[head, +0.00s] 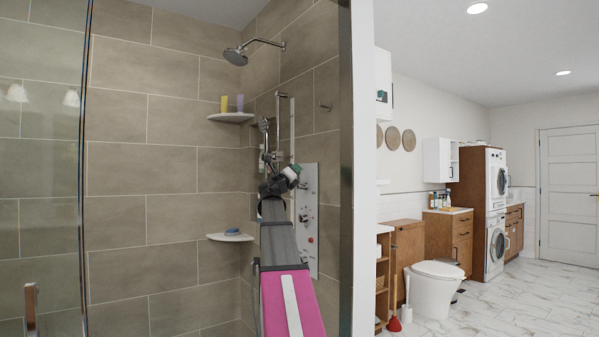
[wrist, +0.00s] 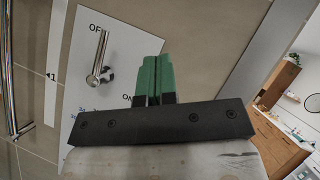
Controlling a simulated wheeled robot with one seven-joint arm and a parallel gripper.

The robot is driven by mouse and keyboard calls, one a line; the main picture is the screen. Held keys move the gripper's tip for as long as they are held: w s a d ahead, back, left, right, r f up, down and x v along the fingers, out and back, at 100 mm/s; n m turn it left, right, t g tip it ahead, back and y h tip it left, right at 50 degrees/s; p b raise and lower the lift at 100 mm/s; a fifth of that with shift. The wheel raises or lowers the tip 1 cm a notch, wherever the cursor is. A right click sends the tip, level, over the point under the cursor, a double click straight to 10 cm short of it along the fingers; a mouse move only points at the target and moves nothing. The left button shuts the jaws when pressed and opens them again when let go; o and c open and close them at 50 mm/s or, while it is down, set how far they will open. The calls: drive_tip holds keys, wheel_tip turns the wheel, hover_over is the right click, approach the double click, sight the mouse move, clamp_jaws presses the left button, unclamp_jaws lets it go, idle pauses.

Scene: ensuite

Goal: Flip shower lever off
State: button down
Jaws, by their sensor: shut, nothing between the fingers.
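The shower's white control panel (head: 309,240) is on the tiled wall in the head view, partly hidden by my arm. In the wrist view the panel (wrist: 76,100) shows a metal lever (wrist: 99,58). The lever's arm points up in the picture towards the partly visible "OF" lettering, and "ON" shows lower right of its hub. My gripper (wrist: 154,62) has green fingers closed together and empty. They are to the right of the lever in the wrist view, with a visible gap in the picture. In the head view my gripper (head: 291,172) is near the panel's top.
A metal rail (wrist: 12,85) runs left of the panel. Corner shelves (head: 230,237) and a shower head (head: 236,56) are on the shower walls. A glass edge and wall end (head: 346,170) stand right of my arm. A toilet (head: 434,285) is outside.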

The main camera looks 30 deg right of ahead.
drive_tip(key=s+a, duration=0.2)
drive_tip(key=shift+a, duration=0.3)
